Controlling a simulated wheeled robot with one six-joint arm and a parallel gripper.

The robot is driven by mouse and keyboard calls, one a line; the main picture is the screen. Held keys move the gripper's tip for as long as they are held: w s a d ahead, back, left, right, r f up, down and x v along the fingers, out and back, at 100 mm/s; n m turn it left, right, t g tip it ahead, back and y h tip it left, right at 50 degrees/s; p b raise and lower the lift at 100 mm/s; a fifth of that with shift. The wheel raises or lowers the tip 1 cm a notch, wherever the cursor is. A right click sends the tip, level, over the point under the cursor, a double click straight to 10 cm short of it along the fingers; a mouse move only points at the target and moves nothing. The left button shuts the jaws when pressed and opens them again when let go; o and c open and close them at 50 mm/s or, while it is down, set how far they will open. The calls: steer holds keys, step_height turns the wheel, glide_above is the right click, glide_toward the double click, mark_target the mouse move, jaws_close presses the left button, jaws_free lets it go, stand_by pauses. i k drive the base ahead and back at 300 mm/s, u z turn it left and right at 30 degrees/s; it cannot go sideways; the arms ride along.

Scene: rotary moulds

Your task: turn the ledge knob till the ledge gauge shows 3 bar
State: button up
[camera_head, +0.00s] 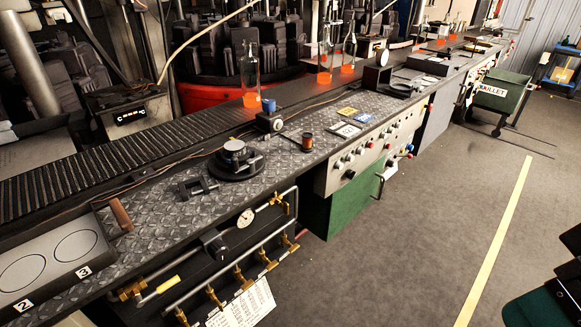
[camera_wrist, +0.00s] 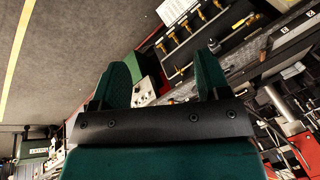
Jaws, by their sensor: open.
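A black knob (camera_head: 214,243) sits on the pipework on the bench's front face in the head view. A round white gauge (camera_head: 246,217) is just up and right of it; its needle is too small to read. I cannot make out the knob in the wrist view.
Brass valves (camera_head: 238,275) hang below the pipe, and also show in the wrist view (camera_wrist: 180,71). A clamp-like round fixture (camera_head: 235,158) stands on the chequered bench top. A control panel (camera_head: 345,165) is to the right. The grey floor (camera_head: 420,240) is open.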

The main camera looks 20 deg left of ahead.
mark_target(219, 251)
steer(key=z, duration=1.3)
steer(key=k, duration=1)
steer(key=u, duration=1.2)
steer(key=i, duration=0.5)
